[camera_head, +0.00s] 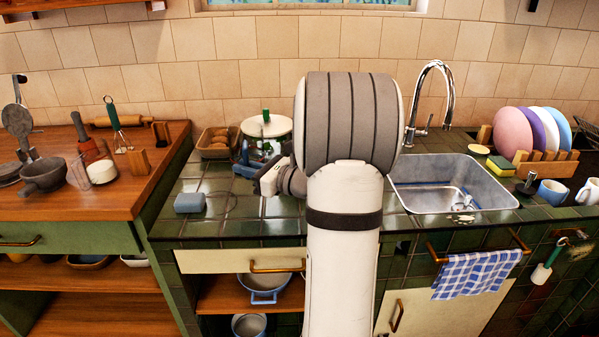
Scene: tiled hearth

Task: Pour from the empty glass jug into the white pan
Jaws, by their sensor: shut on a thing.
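My gripper (247,163) is low over the middle counter, left of my arm, with its blue and dark parts partly showing. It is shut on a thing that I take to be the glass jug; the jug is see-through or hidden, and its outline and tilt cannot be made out. My arm covers the area right of the pan.
A basket of brown items (217,143) stands left of the pan. A light blue block (190,203) lies at the counter's front left. The sink (450,180) and dish rack (545,162) are at right. A wooden counter (125,190) with utensils is at left.

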